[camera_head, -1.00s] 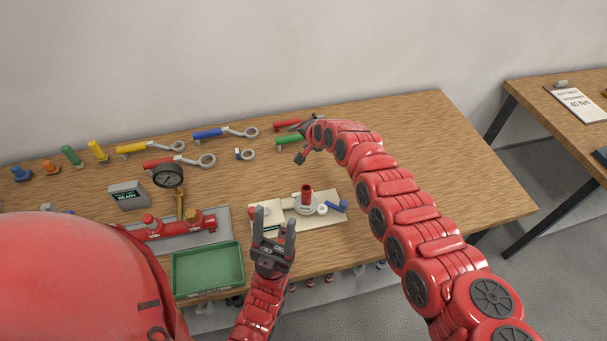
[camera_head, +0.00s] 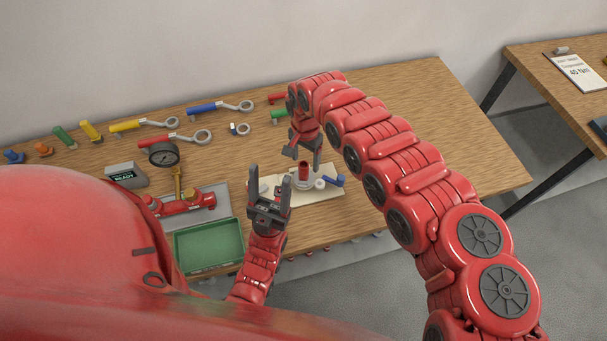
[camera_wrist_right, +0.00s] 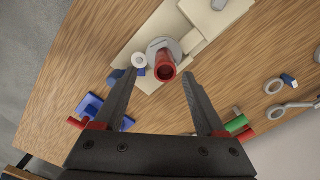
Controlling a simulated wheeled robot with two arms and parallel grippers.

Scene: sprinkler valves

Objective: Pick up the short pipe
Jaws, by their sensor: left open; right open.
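The short pipe is a red hollow cylinder (camera_head: 304,172) standing upright on a round grey seat of the cream board (camera_head: 322,194). In the right wrist view the pipe (camera_wrist_right: 166,68) shows its open end, between and slightly beyond the fingertips. My right gripper (camera_head: 303,157) is open and points down just above the pipe; it also shows in the right wrist view (camera_wrist_right: 160,77). Contact with the pipe is not visible. My left gripper (camera_head: 269,185) is open and empty, pointing up in front of the board's left part, which it partly hides.
A white ring (camera_head: 320,184) and a blue part (camera_head: 340,180) lie close beside the pipe. Several coloured wrenches line the table's back.

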